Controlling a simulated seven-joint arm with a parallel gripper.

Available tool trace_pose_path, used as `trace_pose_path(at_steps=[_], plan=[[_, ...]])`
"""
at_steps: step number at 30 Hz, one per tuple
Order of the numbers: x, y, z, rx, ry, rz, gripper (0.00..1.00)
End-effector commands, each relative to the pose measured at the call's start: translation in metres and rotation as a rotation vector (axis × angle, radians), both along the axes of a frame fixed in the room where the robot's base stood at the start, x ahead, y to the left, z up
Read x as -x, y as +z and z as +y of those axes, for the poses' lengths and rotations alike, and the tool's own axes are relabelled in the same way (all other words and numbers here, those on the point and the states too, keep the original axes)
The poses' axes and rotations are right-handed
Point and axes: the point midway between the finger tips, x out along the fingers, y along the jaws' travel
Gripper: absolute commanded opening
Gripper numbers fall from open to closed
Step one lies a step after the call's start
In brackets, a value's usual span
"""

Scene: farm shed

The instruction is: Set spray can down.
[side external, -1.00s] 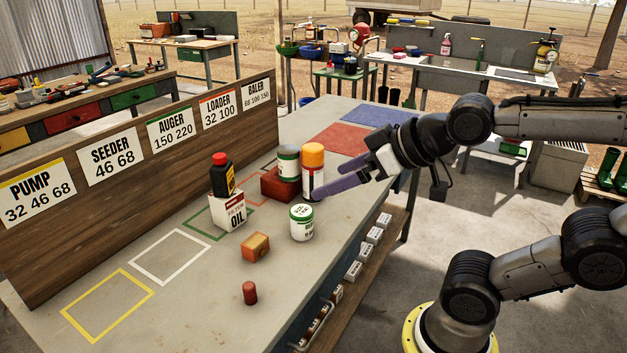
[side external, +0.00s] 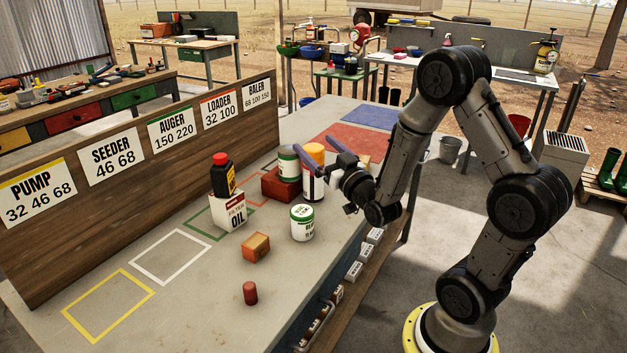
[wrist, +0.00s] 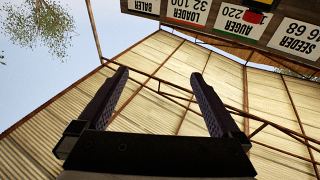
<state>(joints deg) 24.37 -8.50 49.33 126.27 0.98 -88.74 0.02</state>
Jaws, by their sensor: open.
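The spray can (side external: 313,188), white with an orange cap, stands upright on the bench beside the red block in the side view. Part of it is hidden behind my gripper. My gripper (side external: 303,138) is open, with its purple fingers spread at about the height of the can's cap and tilted upward. I cannot tell the exact gap between gripper and can. In the wrist view, the open fingers (wrist: 160,75) have nothing between them, and the can does not show there.
A red block (side external: 279,186) carries another tin (side external: 288,162). A dark bottle (side external: 222,176) stands on an oil box (side external: 230,211). The yellow (side external: 152,292) and white outlines are empty.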

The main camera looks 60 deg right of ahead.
Motion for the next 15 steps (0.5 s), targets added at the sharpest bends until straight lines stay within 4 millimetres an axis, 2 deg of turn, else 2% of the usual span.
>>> trace_pose_path(at_steps=[1, 3, 6, 8, 10, 15], plan=[[0.01, -0.031, -0.015, -0.019, -0.042, 0.041, 1.0], [0.021, -0.062, -0.027, -0.049, -0.079, 0.1, 1.0], [0.034, -0.094, -0.038, -0.086, -0.119, 0.164, 1.0], [0.039, -0.102, -0.044, -0.097, -0.137, 0.182, 1.0], [0.038, -0.102, -0.05, -0.098, -0.147, 0.181, 1.0], [0.017, -0.1, -0.064, -0.096, -0.147, 0.178, 1.0]])
